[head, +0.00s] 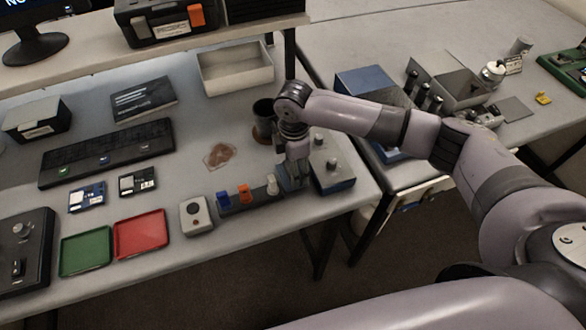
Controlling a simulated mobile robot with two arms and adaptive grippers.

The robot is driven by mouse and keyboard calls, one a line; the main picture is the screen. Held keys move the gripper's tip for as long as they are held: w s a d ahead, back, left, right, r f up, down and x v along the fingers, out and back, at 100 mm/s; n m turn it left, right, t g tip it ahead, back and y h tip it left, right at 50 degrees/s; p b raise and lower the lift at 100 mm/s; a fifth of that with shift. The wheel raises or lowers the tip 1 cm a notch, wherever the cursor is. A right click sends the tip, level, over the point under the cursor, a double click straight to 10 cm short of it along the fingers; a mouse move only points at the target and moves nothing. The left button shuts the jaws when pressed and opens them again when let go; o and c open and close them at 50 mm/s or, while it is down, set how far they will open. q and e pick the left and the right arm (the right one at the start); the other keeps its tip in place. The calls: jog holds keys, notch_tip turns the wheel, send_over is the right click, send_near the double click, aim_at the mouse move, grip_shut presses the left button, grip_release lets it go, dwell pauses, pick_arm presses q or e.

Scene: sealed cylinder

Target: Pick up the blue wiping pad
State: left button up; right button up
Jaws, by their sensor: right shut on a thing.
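My right gripper (292,176) points down at the right front part of the workbench, between a row of coloured parts and a grey box with knobs. It is shut on the blue wiping pad, of which only a small bluish patch shows at the fingers; the gripper hides most of it. I cannot tell whether the pad is clear of the table. My left gripper is out of view.
A brown spill (220,155) lies left of the gripper, and a dark mug (263,116) stands behind it. The knobbed box (333,178) is close on the right. A white button box (196,215) and red tray (141,234) are to the left.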

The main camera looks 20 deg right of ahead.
notch_tip(320, 180, up, 19)
jog(key=b, duration=0.3)
jog(key=shift+f, duration=0.2)
jog(key=o, duration=0.7)
jog(key=shift+w, duration=0.1)
jog(key=c, duration=0.5)
jog(key=shift+o, duration=0.2)
